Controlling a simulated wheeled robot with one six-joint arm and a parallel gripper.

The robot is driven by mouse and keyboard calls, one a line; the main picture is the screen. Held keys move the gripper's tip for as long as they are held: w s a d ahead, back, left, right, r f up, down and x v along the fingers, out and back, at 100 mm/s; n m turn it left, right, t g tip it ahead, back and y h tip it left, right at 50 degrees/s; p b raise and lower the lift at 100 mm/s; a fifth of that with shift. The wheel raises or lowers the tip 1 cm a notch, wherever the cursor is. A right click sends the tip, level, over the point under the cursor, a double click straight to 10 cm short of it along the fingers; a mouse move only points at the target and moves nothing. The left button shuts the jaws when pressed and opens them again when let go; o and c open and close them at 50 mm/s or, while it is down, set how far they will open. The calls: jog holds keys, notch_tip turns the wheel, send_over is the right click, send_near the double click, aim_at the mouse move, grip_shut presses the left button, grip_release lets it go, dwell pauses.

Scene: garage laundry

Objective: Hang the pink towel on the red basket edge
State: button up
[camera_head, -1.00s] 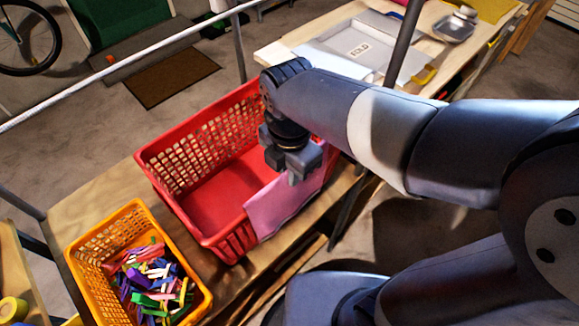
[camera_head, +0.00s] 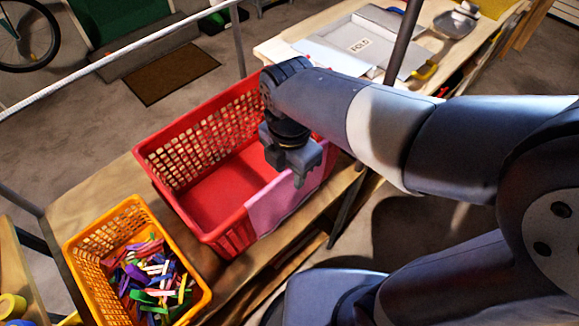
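The red basket (camera_head: 205,170) is a slatted plastic laundry basket standing on a wooden bench. It looks empty inside. The pink towel (camera_head: 272,207) lies over the basket's near right edge, with a part hanging down on the outer side. My gripper (camera_head: 299,176) points down at that edge, right at the towel's upper part. The gripper and my arm hide part of the towel and the basket's far right corner. The fingertips are partly hidden, so I cannot tell whether they are open or still pinch the cloth.
An orange basket (camera_head: 92,243) full of colourful clothespins stands on the bench (camera_head: 95,200), left of the red basket. A white rope (camera_head: 120,66) runs across the upper left. Behind, a table holds a grey folding board (camera_head: 357,45). A metal post rises near my arm.

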jog(key=shift+r, duration=0.1)
notch_tip(320, 180, up, 11)
jog(key=shift+f+p, duration=0.2)
jog(key=shift+p, duration=0.2)
notch_tip(320, 180, down, 11)
jog(key=shift+r+b, duration=0.1)
jog(key=shift+b, duration=0.35)
jog(key=shift+r+p, duration=1)
jog(key=shift+r, duration=0.3)
